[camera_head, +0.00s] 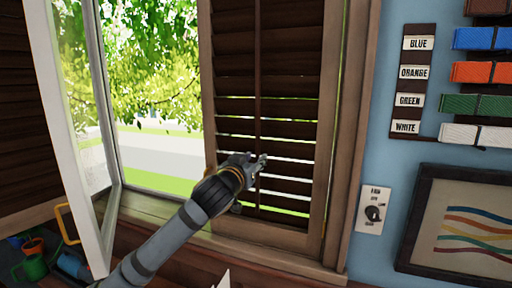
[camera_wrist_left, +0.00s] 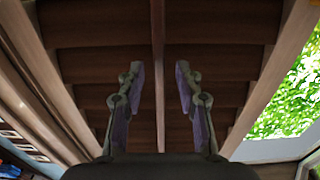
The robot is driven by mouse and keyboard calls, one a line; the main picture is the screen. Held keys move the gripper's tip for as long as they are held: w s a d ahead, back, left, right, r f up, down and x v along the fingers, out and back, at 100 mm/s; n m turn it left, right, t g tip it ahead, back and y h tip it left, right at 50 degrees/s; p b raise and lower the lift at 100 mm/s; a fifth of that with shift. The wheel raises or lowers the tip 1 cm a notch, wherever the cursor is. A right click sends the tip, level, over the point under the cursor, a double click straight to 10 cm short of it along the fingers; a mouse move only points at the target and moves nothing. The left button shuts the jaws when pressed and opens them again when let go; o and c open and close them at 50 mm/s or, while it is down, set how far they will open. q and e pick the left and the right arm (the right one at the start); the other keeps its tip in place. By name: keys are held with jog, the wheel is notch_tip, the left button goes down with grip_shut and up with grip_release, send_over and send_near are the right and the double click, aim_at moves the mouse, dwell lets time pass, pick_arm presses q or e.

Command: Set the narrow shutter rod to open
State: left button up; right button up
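The dark wooden shutter (camera_head: 228,60) fills the right half of the window. A narrow vertical rod (camera_head: 257,70) runs down the middle of its slats. Light shows through gaps between the lower slats, while the upper slats look mostly dark. My left gripper (camera_head: 259,162) is at the rod's lower part, in front of the slats. In the left wrist view the gripper (camera_wrist_left: 159,85) is open, and the rod (camera_wrist_left: 158,45) lies in line with the space between the fingers. I cannot tell whether the fingers reach around it. My right gripper is not in view.
An open white-framed window panel (camera_head: 75,150) stands at left. A switch plate (camera_head: 373,210), a framed picture (camera_head: 475,225) and labelled colored straps (camera_head: 485,72) are on the blue wall at right. A green watering can (camera_head: 32,268) sits at lower left.

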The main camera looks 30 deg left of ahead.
pick_arm(q)
jog(key=shift+p+x, duration=0.3)
jog(key=shift+x, duration=0.55)
grip_shut()
jog(key=shift+f, duration=0.1)
